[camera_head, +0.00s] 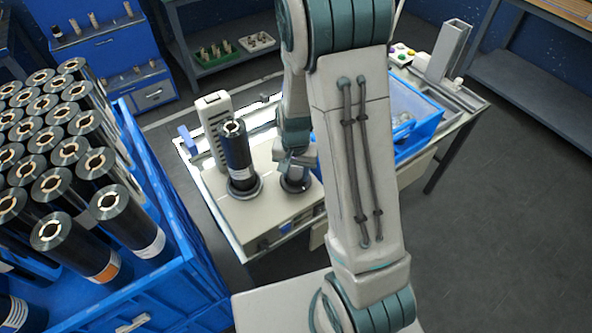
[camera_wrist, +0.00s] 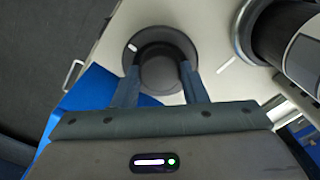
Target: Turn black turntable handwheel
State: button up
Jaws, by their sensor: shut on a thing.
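The black handwheel (camera_wrist: 160,36) is a dark round disc with a raised hub and a small white mark on its upper left rim in the wrist view. My gripper (camera_wrist: 160,76) is over it, with one finger on each side of the hub, shut on it. In the head view the handwheel (camera_head: 295,187) shows only partly, under my wrist at the right of the cream machine top. A black film roll (camera_head: 236,150) stands upright on the dark round turntable (camera_head: 245,191) to its left; its lower part also shows in the wrist view at the upper right.
A blue crate (camera_head: 190,270) full of dark rolls stands at the left. A blue bin (camera_head: 418,130) is on the bench behind my arm. A pale upright post (camera_head: 449,52) stands at the bench's far right. Open floor lies to the right.

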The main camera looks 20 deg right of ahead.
aim_at(295, 174)
jog(key=m, duration=0.4)
jog(key=shift+m, duration=0.4)
jog(key=m+p, duration=0.2)
jog(key=m, duration=0.3)
dwell(0.4)
jog(key=o, duration=1)
notch_tip(295, 174, up, 14)
jog(key=shift+f+p, duration=0.1)
jog(key=shift+p, duration=0.3)
